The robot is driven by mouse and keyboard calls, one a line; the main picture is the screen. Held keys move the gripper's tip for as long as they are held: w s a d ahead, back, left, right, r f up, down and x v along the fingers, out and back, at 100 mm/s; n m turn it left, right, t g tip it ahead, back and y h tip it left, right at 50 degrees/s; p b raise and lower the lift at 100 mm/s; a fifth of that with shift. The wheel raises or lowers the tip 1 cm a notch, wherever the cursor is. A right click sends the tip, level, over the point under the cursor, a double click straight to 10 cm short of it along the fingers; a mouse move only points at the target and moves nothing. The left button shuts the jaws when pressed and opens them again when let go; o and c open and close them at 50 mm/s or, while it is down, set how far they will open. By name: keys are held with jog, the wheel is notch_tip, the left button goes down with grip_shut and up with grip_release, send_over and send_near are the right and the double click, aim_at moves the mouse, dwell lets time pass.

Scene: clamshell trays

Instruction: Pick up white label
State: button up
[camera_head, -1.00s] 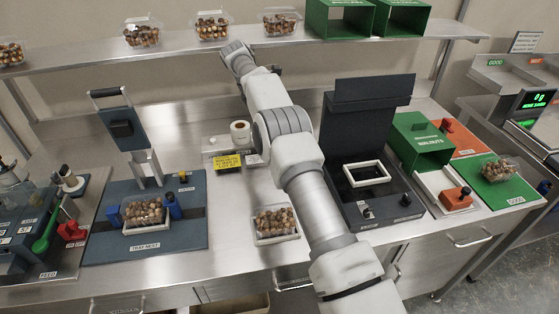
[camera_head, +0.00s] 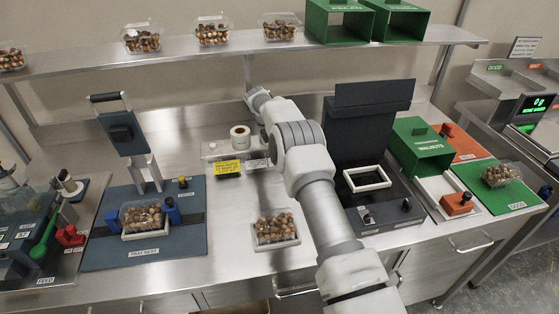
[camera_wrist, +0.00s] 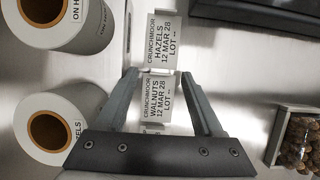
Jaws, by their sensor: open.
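Two white printed labels show in the wrist view, one above the other. The upper one (camera_wrist: 163,40) reads HAZELS and the lower one (camera_wrist: 158,100) reads WALNUTS, both with a date and LOT line. My gripper (camera_wrist: 159,74) is open and empty. Its two fingers reach either side of the WALNUTS label, with the tips near the gap between the labels. I cannot tell how far above it they are. Two label rolls (camera_wrist: 50,130) stand left of the labels. In the head view I cannot make out the gripper's fingers.
A nut tray (camera_head: 276,229) lies on the steel bench, also at right in the wrist view (camera_wrist: 298,140). A yellow sign (camera_head: 227,167) and a roll (camera_head: 240,136) are left of my arm. A dark upright device (camera_head: 372,120) stands right of it. Bare steel lies around the tray.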

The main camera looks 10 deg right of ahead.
grip_shut()
dwell(0.3)
jog(key=shift+r, duration=0.15)
